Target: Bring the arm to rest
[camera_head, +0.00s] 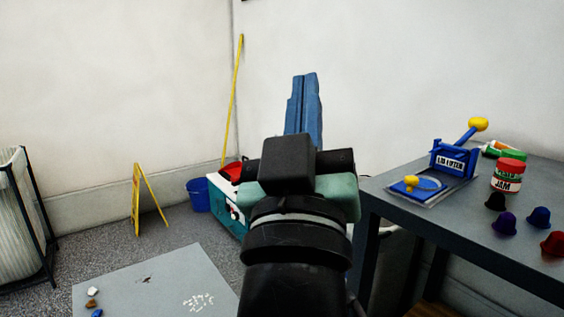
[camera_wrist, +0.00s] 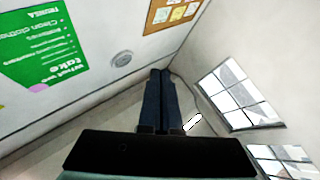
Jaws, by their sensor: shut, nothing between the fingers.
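My gripper (camera_head: 304,100) is raised in the middle of the head view, in front of the bare wall and pointing upward. Its two blue fingers lie together, shut with nothing between them. In the wrist view my gripper (camera_wrist: 158,85) shows as two dark blue fingers side by side, pointing away toward the walls. The fingers touch nothing that I can see.
A grey surface (camera_head: 150,290) lies low at left. A yellow sign (camera_head: 136,200), blue bucket (camera_head: 198,195) and wire bin (camera_head: 22,215) stand on the floor.

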